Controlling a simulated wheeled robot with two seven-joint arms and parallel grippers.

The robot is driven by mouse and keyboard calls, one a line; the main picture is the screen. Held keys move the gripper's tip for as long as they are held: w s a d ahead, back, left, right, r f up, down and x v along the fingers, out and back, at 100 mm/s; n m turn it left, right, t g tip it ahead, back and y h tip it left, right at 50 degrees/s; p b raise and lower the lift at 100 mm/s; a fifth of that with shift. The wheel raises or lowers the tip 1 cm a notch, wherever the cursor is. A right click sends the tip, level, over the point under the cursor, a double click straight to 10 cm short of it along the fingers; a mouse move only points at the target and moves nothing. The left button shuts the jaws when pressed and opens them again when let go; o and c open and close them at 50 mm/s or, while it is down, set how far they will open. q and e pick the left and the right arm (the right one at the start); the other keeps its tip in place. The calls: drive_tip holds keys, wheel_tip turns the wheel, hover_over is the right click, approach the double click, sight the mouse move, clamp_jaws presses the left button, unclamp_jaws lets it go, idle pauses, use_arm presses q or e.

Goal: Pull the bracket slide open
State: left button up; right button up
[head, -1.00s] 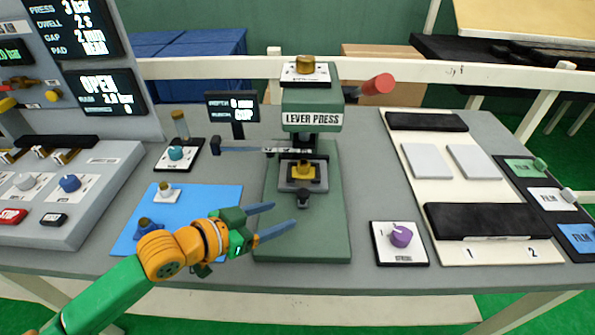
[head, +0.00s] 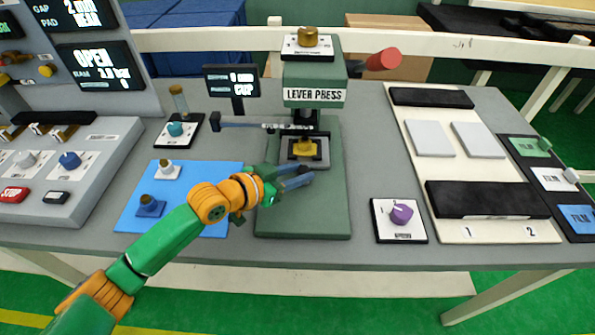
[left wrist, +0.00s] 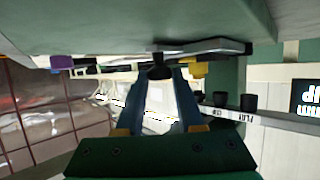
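The bracket slide (head: 318,164) is a dark plate low in the green lever press (head: 333,195), with a yellow bracket (head: 304,147) on it. Its black front knob is covered by my fingers in the head view. In the left wrist view the knob (left wrist: 160,72) sits between my two blue fingertips and fills the gap. My left gripper (head: 310,175) reaches in from the left, in front of the slide, and appears shut on the knob. The yellow bracket also shows in the left wrist view (left wrist: 196,69). My right gripper is not in view.
A blue mat (head: 215,200) with small knobbed parts lies left of the press. A purple dial (head: 401,213) stands to the right, then a white board (head: 460,230) with black bars. The press lever has a red grip (head: 384,60).

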use_arm(q)
clamp_jaws()
idle(1.1)
